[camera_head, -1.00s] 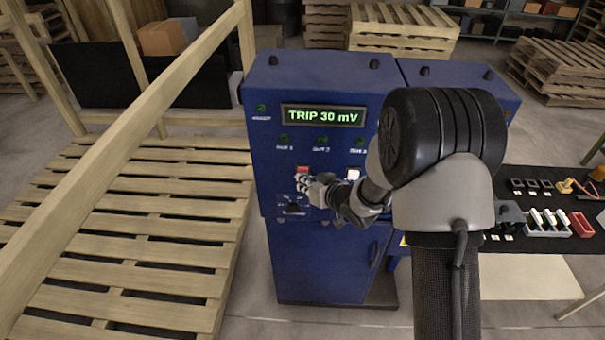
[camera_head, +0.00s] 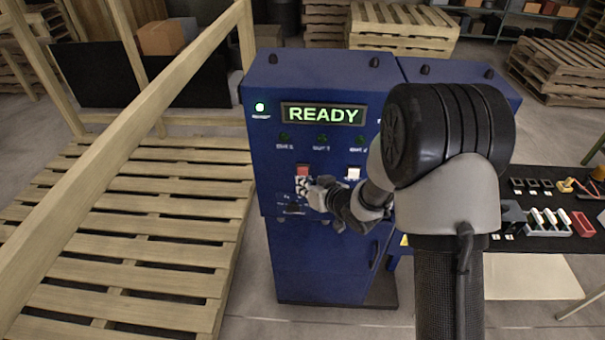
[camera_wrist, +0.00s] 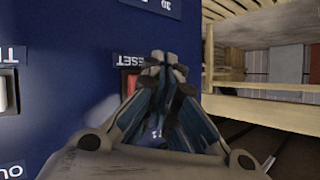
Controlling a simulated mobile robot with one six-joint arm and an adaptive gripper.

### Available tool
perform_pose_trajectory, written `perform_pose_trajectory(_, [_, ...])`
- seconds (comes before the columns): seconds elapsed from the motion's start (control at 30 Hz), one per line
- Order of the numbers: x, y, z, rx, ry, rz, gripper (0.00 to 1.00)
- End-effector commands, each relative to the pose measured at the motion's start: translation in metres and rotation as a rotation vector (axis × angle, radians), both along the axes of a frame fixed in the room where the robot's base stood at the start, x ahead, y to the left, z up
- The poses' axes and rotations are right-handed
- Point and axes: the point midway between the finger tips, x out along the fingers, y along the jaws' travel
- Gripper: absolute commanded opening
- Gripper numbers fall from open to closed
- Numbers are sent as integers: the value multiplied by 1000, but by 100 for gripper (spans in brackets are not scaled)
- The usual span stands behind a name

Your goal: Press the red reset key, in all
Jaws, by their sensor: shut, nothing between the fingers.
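The red reset key (camera_head: 303,170) sits on the front of the blue cabinet (camera_head: 262,140), left of a white key (camera_head: 353,174). In the wrist view the red key (camera_wrist: 132,82) shows beside the fingers under an upside-down "RESET" label, partly hidden by them. My gripper (camera_head: 303,186) is shut and empty, its tips at or just below the red key. I cannot tell whether they touch it. The cabinet's display (camera_head: 322,114) reads "READY" in green. A lamp (camera_head: 260,107) left of the display is lit.
A dark knob (camera_head: 293,208) is below my gripper. A wooden pallet platform with a rail (camera_head: 150,140) stands at the left. A black table (camera_head: 545,240) with small parts stands at the right. Pallets (camera_head: 400,30) are stacked behind.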

Motion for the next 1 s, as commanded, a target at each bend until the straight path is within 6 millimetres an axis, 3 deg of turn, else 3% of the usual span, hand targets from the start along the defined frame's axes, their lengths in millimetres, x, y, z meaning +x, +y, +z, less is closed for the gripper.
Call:
perform_pose_trajectory(0.33, [-3, 0, 0, 0, 1, 0, 0])
perform_pose_trajectory(0.8, [-46, 2, -1, 0, 1, 0, 0])
perform_pose_trajectory(1.0, [-51, 2, 0, 0, 1, 0, 0])
